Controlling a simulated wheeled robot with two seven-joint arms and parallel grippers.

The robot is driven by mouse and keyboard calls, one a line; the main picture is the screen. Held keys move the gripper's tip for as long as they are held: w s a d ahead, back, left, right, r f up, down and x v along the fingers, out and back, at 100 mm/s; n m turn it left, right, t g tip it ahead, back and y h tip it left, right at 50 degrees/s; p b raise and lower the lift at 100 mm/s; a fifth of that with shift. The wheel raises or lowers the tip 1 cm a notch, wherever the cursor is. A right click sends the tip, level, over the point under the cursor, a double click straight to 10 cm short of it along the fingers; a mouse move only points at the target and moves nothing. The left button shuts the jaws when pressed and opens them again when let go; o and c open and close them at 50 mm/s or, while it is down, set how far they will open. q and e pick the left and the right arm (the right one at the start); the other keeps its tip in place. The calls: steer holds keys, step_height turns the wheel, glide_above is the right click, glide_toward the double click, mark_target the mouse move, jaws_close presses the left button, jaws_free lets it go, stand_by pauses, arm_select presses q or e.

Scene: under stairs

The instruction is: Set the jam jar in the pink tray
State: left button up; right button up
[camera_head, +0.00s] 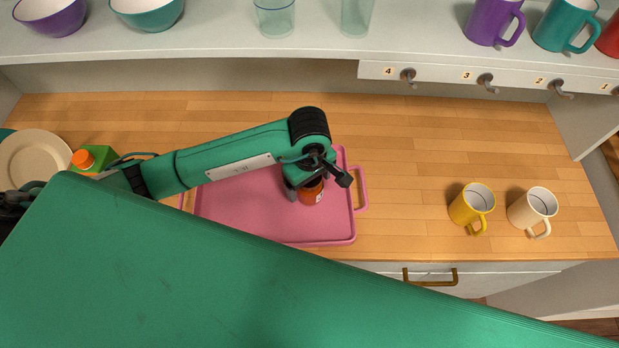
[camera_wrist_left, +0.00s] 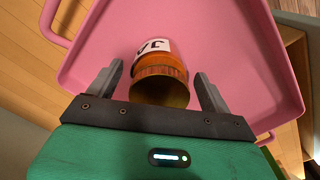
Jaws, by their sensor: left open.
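The jam jar (camera_head: 312,194) is orange-brown with a white label and stands within the pink tray (camera_head: 240,212) in the head view, toward the tray's right side. In the left wrist view the jar (camera_wrist_left: 160,74) shows its lid end close to me, with the tray (camera_wrist_left: 215,40) behind it. My left gripper (camera_head: 318,180) is over the jar. Its two fingers (camera_wrist_left: 158,88) are spread on either side of the jar, with gaps visible, so it is open. Part of the jar is hidden under the gripper in the head view. My right gripper is not in view.
A yellow mug (camera_head: 470,207) and a cream mug (camera_head: 531,210) stand on the counter at right. A plate (camera_head: 35,160) and a green carton with an orange cap (camera_head: 95,159) are at left. A shelf (camera_head: 240,45) with hooks runs above.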

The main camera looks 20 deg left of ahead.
arm_select(q)
steer(key=shift+r, duration=0.15)
step_height(320, 180, up, 10)
steer(key=b, duration=0.2)
steer(key=shift+r+b, duration=0.15)
steer(key=shift+b, duration=0.2)
steer(key=shift+r, duration=0.9)
steer(key=shift+f, duration=0.1)
